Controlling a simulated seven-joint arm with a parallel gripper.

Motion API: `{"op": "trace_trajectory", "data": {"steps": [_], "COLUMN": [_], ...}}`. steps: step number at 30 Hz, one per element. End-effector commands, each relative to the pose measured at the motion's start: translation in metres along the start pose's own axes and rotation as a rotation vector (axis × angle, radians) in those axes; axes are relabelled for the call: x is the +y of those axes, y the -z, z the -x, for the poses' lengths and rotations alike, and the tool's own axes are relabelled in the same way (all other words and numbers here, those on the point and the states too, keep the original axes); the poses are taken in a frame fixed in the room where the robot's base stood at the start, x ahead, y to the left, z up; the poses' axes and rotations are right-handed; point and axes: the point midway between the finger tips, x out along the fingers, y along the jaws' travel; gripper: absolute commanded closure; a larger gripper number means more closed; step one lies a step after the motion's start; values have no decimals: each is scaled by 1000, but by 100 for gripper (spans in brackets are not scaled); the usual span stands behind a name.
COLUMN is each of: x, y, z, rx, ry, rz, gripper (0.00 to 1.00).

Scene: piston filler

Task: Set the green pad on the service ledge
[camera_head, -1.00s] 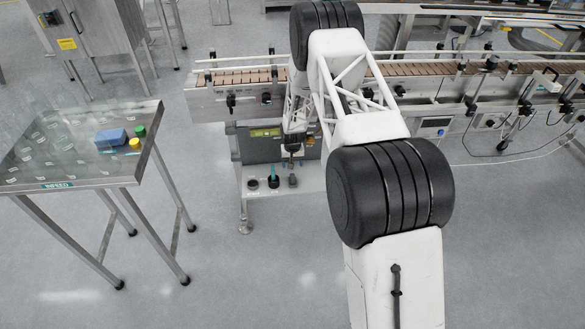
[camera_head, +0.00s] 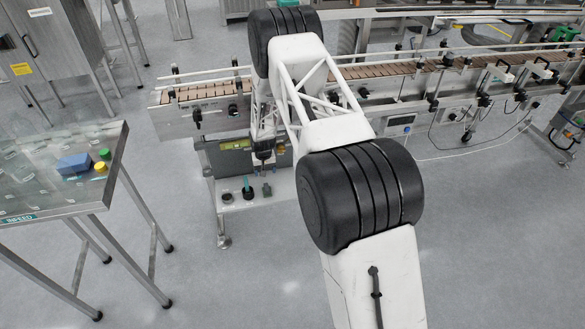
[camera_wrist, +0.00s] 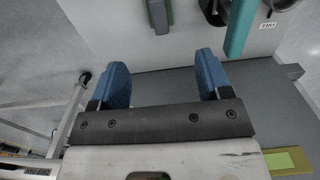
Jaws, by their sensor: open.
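A small grey-green block, which looks like the green pad (camera_head: 266,189), rests on the pale service ledge (camera_head: 232,210) at its right part. In the wrist view the block (camera_wrist: 160,16) has green edges, is cut off by the top of the picture, and lies on the ledge (camera_wrist: 110,35). My gripper (camera_wrist: 162,72) has blue fingertips spread wide apart with nothing between them. The block lies beyond the fingertips, roughly in line with the gap and apart from them. In the head view my gripper (camera_head: 264,163) hangs close to the ledge, small and partly hard to make out.
A teal item (camera_head: 248,187) in a black holder and a black ring (camera_head: 226,197) stand left of the block. The infeed table (camera_head: 95,198) at left holds a blue box (camera_head: 74,164) and bottles.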

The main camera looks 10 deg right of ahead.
Motion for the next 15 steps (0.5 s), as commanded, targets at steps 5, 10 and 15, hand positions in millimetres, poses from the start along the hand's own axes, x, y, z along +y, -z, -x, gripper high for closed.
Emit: {"op": "trace_trajectory", "data": {"steps": [5, 10, 15], "x": [0, 3, 7], "y": [0, -3, -10], "z": [8, 35, 83], "rx": [3, 9, 20], "ry": [0, 1, 1], "rz": [0, -1, -1], "gripper": [29, 29, 29]}}
